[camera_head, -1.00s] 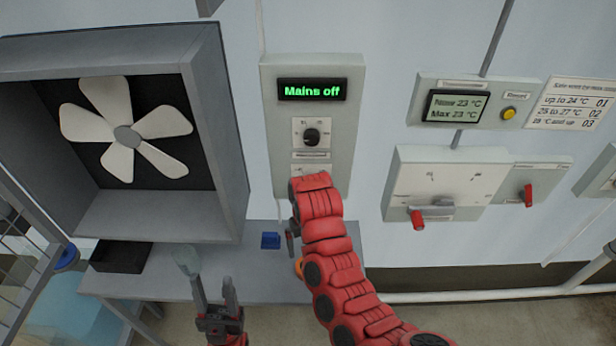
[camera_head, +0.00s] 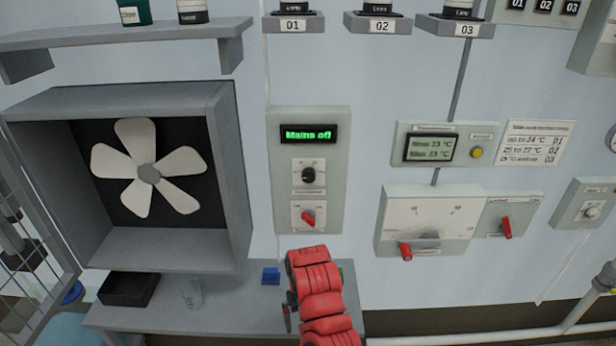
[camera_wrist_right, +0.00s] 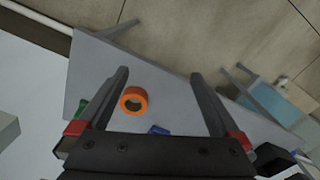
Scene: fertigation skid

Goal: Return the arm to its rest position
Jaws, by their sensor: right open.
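My right arm (camera_head: 315,290) rises from the bottom of the head view, red and segmented. It is in front of the bench, below the grey control box (camera_head: 311,220). Its gripper is mostly hidden behind the arm there. In the right wrist view my right gripper (camera_wrist_right: 160,78) is open, with its two dark fingers apart and nothing between them. It points down over the bench, where an orange ring (camera_wrist_right: 133,100) lies beyond the fingers. My left gripper is not in view.
The bench (camera_head: 225,318) holds a blue block (camera_head: 271,276), a black tray (camera_head: 128,289) and a clear cup (camera_head: 191,293). A fan housing (camera_head: 230,180) stands at the left. The box display (camera_head: 308,134) reads "Mains off". A lever panel (camera_head: 425,215) is at the right.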

